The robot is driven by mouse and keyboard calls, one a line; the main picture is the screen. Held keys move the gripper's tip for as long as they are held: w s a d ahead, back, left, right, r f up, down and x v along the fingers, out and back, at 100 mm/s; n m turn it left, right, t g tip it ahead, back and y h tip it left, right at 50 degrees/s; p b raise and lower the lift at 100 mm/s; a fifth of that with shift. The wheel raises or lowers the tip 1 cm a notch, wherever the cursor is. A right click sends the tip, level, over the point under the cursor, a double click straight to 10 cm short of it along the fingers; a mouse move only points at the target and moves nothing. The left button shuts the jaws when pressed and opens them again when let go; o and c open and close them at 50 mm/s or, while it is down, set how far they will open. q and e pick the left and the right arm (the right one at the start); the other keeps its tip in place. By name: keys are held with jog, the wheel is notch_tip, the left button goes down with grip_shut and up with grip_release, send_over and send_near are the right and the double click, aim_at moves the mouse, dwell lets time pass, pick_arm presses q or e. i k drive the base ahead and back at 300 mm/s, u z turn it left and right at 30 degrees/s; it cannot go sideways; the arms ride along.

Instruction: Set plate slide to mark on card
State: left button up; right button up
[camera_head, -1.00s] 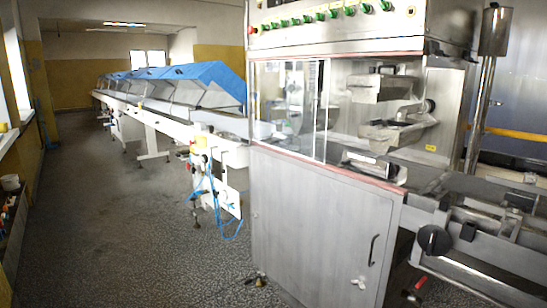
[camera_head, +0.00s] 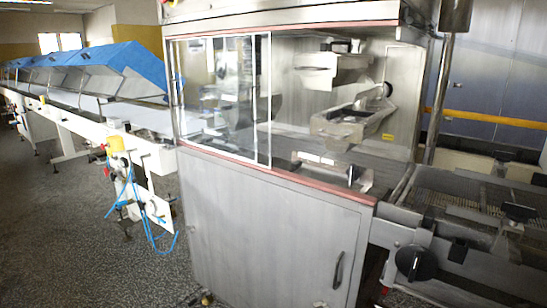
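Neither of my grippers is in view. The enrober is a large steel cabinet (camera_head: 270,235) with a clear sliding window (camera_head: 215,95) on its front. Behind the opening to the right of the window are a steel hopper (camera_head: 345,128), an upper steel box (camera_head: 328,70) and a lower bright part (camera_head: 325,165). I cannot tell which part is the plate slide. I cannot make out a card with a mark. A wire mesh belt (camera_head: 465,190) runs out to the right, with a black knob (camera_head: 413,262) on its near side.
A long conveyor with blue lids (camera_head: 140,58) runs off at the left. Its near end has a yellow unit (camera_head: 116,144) and blue hoses (camera_head: 150,232) hanging low beside the cabinet. Speckled floor (camera_head: 75,225) is open at the lower left.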

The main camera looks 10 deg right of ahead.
aim_at(296, 164)
jog(key=z, duration=0.6)
jog(key=i, duration=0.85)
jog(key=z, duration=0.85)
